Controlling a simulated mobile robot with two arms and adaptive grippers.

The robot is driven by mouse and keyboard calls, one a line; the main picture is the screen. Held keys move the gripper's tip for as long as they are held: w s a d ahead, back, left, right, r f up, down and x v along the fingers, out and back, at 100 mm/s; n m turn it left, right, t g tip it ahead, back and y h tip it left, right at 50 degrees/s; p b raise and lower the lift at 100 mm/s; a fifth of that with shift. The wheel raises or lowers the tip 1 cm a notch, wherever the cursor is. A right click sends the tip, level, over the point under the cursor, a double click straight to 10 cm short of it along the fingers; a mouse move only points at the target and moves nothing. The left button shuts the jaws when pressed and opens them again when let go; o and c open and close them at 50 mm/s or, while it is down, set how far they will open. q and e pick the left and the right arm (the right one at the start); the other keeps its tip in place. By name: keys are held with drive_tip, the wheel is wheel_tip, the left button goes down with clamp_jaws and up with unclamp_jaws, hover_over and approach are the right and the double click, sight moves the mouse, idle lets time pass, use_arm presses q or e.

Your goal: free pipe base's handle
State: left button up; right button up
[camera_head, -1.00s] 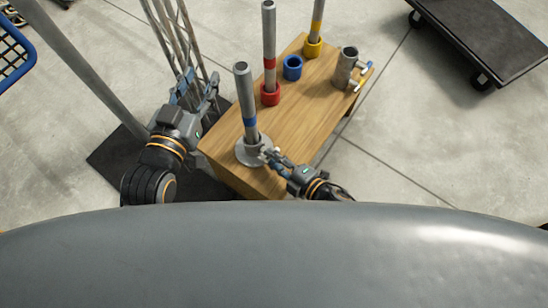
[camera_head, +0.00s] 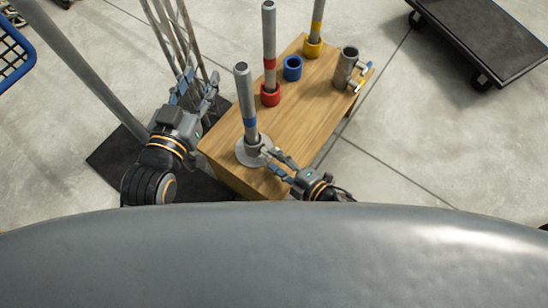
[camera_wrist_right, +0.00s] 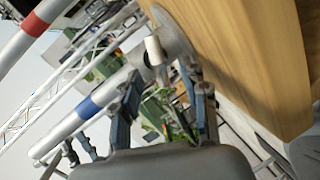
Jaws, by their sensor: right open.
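The pipe base (camera_head: 243,158) is a grey round flange near the front of the wooden table, holding an upright grey pipe (camera_head: 242,85) with a blue band. Its handle (camera_wrist_right: 153,48) is a short whitish cylinder in the right wrist view, small in the head view. My right gripper (camera_head: 274,162) is open beside the base on its right, fingers spread and pointing at the handle. In the right wrist view the open fingers (camera_wrist_right: 163,75) lie either side of the handle's end; whether they touch it I cannot tell. My left gripper (camera_head: 196,90) is open and empty left of the table.
On the wooden table (camera_head: 222,145) stand pipes in a red base (camera_head: 270,95) and a yellow base (camera_head: 312,48), an empty blue ring (camera_head: 292,68) and a grey clamp holder (camera_head: 345,68). Tall poles stand behind my left gripper. A dark cart (camera_head: 490,40) is at the upper right.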

drive_tip(key=v, duration=1)
drive_tip(key=shift+s+d+r, duration=0.25)
